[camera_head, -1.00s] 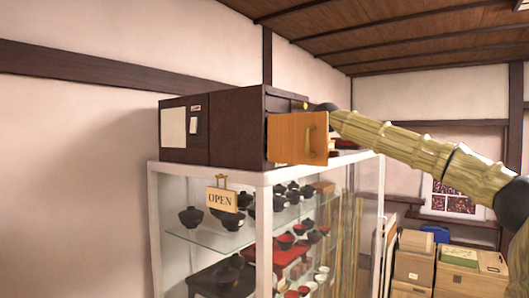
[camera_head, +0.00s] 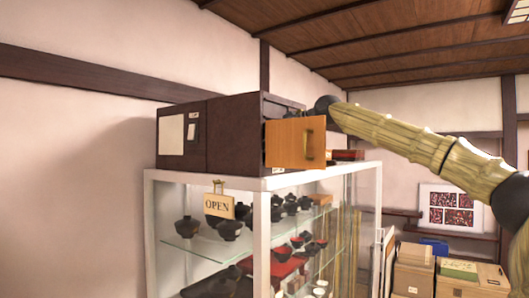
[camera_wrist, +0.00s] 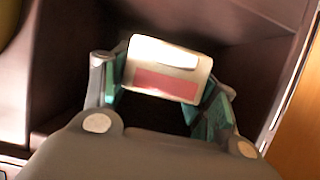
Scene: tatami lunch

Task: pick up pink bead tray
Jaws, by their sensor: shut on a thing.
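The pink bead tray (camera_wrist: 165,84) shows in the wrist view as a small pale-rimmed box with a pink area. It sits between the fingers of my gripper (camera_wrist: 163,92), which is shut on it. Around it are the dark inner walls of a cabinet compartment. In the head view the dark cabinet (camera_head: 232,137) stands on top of a glass case, and my arm reaches in behind its open door. The tray and my fingers are hidden in the head view.
The orange wooden door (camera_head: 291,143) of the cabinet stands open, close beside my arm; it also edges the right of the wrist view. The glass display case (camera_head: 263,225) below holds several bowls and an OPEN sign (camera_head: 219,206). Cardboard boxes (camera_head: 413,271) stand at right.

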